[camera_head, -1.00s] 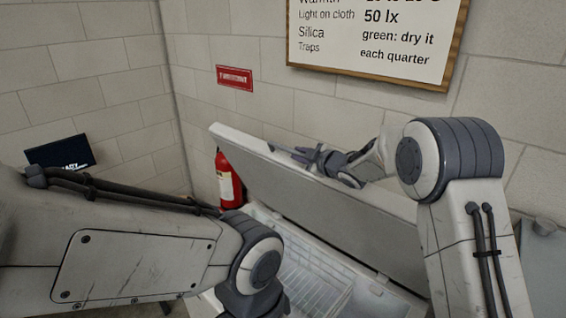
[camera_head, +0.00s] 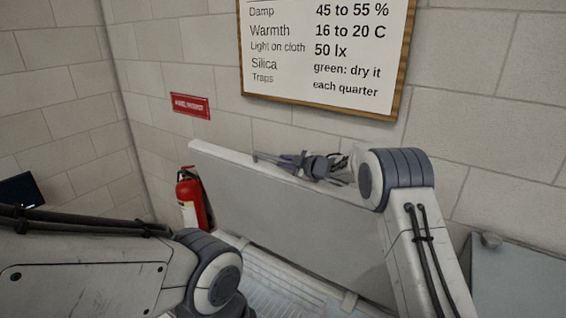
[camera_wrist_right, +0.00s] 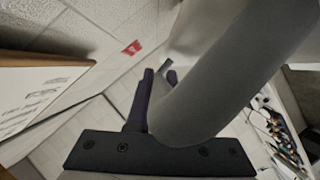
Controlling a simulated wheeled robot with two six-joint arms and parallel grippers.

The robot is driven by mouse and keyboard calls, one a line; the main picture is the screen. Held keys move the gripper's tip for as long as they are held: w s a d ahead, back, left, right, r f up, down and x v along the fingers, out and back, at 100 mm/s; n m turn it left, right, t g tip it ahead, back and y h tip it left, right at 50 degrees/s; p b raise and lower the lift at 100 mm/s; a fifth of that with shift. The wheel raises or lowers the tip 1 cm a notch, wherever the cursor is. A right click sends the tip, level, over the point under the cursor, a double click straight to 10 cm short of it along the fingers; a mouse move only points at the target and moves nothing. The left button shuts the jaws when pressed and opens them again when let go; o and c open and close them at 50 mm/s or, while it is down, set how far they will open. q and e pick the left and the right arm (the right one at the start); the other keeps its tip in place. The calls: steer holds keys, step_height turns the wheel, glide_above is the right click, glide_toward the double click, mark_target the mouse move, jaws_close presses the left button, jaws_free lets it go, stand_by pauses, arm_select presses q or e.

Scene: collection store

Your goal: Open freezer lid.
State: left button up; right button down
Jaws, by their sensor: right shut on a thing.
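The freezer lid (camera_head: 290,225) is raised and leans steeply back toward the wall, its grey inner face toward me. The open freezer (camera_head: 285,290) shows below it, with a wire basket inside. My right gripper (camera_head: 287,161) is at the lid's upper edge, shut on the lid handle (camera_head: 262,156). In the right wrist view its dark fingers (camera_wrist_right: 158,88) show, partly hidden by a large grey rounded part.
A red fire extinguisher (camera_head: 192,200) stands at the wall left of the lid. A framed notice board (camera_head: 325,55) and a red sign (camera_head: 190,106) hang on the brick wall behind. A grey surface (camera_head: 525,275) is at the right. A dark screen (camera_head: 18,190) is at the far left.

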steer(key=shift+a+f, duration=0.1)
steer(key=c, duration=0.8)
jaws_free()
steer(key=shift+a, duration=0.1)
steer(key=shift+s+d+b, duration=0.2)
steer(key=shift+d+b, duration=0.05)
steer(key=shift+b, duration=0.05)
steer(key=b+v, duration=0.5)
steer(key=v, duration=0.5)
